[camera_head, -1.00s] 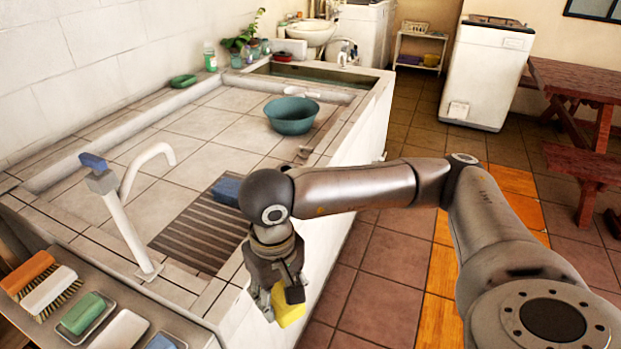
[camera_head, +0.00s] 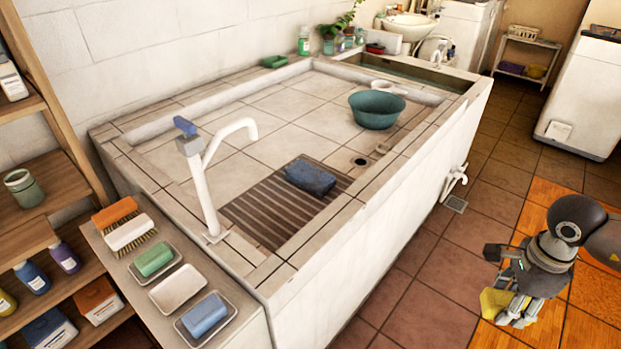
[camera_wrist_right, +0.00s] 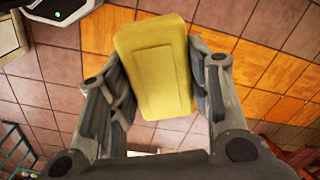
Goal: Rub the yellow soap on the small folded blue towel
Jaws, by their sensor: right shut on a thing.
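The yellow soap (camera_head: 494,303) is a block held in my right gripper (camera_head: 509,301), out over the floor to the right of the basin. In the right wrist view the soap (camera_wrist_right: 153,66) sits between both fingers of the gripper (camera_wrist_right: 160,85), its broad face showing. The small folded blue towel (camera_head: 311,177) lies on the ribbed washboard (camera_head: 285,203) inside the basin. The gripper and soap are well apart from the towel. My left gripper is in no view.
The basin's (camera_head: 345,215) near wall stands between gripper and towel. A white faucet (camera_head: 207,180) rises at its left side. A teal bowl (camera_head: 376,109) stands inside. The ledge at left holds brushes (camera_head: 125,228), a green soap (camera_head: 154,260) and a blue soap (camera_head: 205,315). Floor around the gripper is clear.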

